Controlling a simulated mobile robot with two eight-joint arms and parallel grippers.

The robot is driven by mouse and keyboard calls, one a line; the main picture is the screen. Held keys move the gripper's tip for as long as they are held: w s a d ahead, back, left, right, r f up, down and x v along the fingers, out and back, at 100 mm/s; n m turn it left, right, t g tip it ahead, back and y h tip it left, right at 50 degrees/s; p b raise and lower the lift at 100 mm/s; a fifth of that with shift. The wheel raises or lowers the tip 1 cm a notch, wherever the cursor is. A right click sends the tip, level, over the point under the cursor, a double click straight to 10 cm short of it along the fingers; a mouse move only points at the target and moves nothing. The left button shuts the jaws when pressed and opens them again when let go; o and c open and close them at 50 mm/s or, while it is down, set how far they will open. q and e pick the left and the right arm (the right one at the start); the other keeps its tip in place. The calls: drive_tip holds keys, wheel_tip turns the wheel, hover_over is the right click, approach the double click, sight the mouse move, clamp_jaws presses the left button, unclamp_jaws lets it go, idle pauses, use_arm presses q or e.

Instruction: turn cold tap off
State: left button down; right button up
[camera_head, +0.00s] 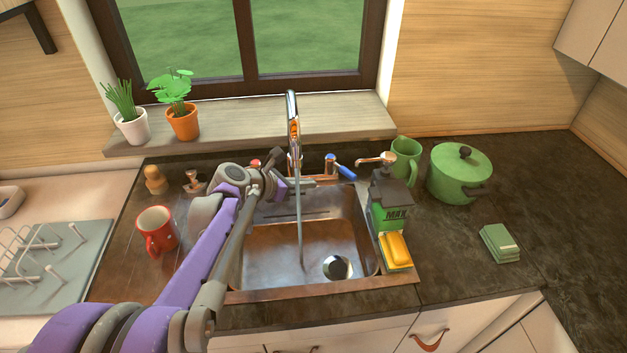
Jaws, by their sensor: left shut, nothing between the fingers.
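The tap (292,120) is a tall metal spout behind the sink, and a stream of water (300,225) falls from it into the basin. The blue cold handle (347,173) is to the right of the spout and angles down to the right. A red handle (255,163) is to the left, partly hidden by my left arm. My left gripper (312,182) is shut and empty. It is in front of the spout base, just left of the blue handle and seemingly apart from it. My right gripper is not in view.
The metal sink (265,275) has open room inside. A green dispenser (385,205) and a yellow sponge (397,250) stand at its right edge. A green mug (405,157) and green pot (458,172) are farther right. A red mug (157,232) stands left.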

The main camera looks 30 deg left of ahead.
use_arm(q)
approach(346, 176)
wheel_tip(346, 176, down, 3)
drive_tip(key=w, duration=0.1)
drive_tip(key=shift+w+d+f+p, duration=0.1)
drive_tip(key=shift+w+d, duration=0.2)
drive_tip(key=shift+w, duration=0.4)
drive_tip(key=shift+w+d+p, duration=0.15)
drive_tip(key=shift+w+d, duration=0.15)
drive_tip(key=shift+w, duration=0.4)
drive_tip(key=shift+w+d+f+p, duration=0.1)
drive_tip(key=shift+w+d, duration=0.25)
drive_tip(key=shift+w, duration=0.4)
